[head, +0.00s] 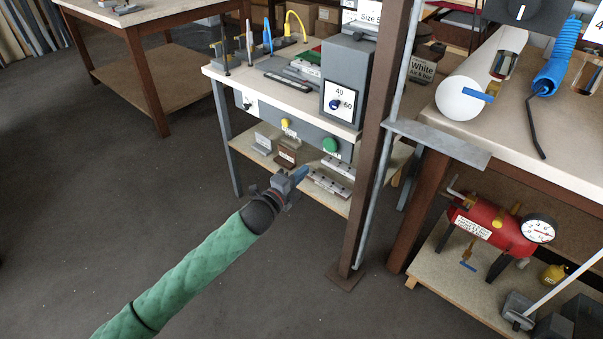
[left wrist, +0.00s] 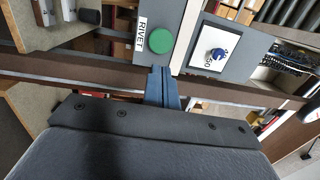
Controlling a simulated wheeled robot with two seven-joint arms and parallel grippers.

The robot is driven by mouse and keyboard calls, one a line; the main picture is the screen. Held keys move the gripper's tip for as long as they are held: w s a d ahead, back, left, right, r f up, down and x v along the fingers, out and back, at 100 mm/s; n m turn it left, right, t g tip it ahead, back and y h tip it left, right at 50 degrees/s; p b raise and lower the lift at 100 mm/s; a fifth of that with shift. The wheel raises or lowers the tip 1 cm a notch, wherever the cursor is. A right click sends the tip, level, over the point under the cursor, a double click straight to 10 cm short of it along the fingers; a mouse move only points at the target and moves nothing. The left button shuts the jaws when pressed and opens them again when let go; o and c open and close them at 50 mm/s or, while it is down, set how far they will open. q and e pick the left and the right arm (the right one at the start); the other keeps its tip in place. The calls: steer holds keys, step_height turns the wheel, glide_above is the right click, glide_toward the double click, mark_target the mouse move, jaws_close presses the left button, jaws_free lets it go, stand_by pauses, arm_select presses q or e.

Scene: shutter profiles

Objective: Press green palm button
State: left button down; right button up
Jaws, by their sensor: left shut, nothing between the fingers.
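The green palm button (head: 330,145) is on the grey front panel (head: 312,143) of the workbench, near its right end. In the left wrist view the green button (left wrist: 160,41) sits beside a white "RIVET" label (left wrist: 141,34). My left gripper (head: 302,171) is shut and empty, below and to the left of the button in the head view. In the left wrist view its blue fingers (left wrist: 161,82) point at the panel just below the button. A gap seems to remain; contact cannot be told. My right gripper is not in view.
A yellow button (head: 285,122) and a dial (head: 337,104) are near the green button. A brown post (head: 371,150) stands to the right. A lower shelf (head: 262,148) with metal parts lies behind my gripper. Open floor (head: 100,190) is to the left.

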arm_select(q)
steer(key=x, duration=1.1)
steer(key=shift+w, duration=0.1)
steer(key=shift+w+d+r+p, duration=0.15)
steer(key=shift+w+d+p, duration=0.25)
steer(key=shift+w, duration=0.15)
steer(key=shift+w+a+r, duration=0.1)
steer(key=shift+w+r, duration=0.05)
steer(key=shift+r, duration=0.1)
steer(key=shift+w, duration=0.1)
steer(key=shift+r, duration=0.1)
glide_toward(328, 145)
steer(key=shift+w+d+f, duration=0.15)
steer(key=shift+d+f, duration=0.2)
